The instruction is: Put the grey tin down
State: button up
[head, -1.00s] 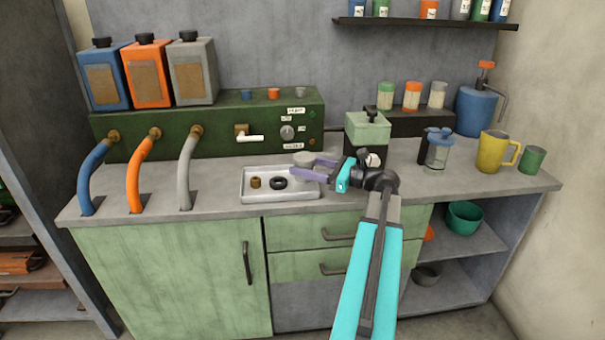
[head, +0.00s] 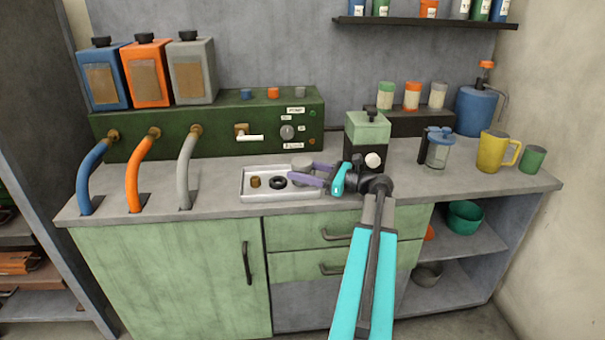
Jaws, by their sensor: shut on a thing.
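The grey tin (head: 302,164) is a small round thing at the right end of the white tray on the counter. My gripper (head: 312,173) reaches in from the right with its purple fingers around the tin, shut on it. The fingers hide part of the tin, so I cannot tell whether its base touches the tray or the counter. The tray (head: 270,196) is shallow and holds a brown ring (head: 255,182) and a black ring (head: 278,183) to the left of the gripper.
A dark green machine (head: 215,130) with several hoses stands behind the tray. A green-topped grinder-like box (head: 366,130) stands just right of the tin, behind my wrist. Bare counter (head: 215,180) lies left of the tray. A yellow mug (head: 492,152) stands far right.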

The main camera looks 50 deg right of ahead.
jog(key=shift+f, duration=0.2)
jog(key=shift+f, duration=0.15)
jog(key=o, duration=1.2)
jog(key=p+v, duration=0.1)
jog(key=v, duration=1.1)
jog(key=shift+s, duration=0.1)
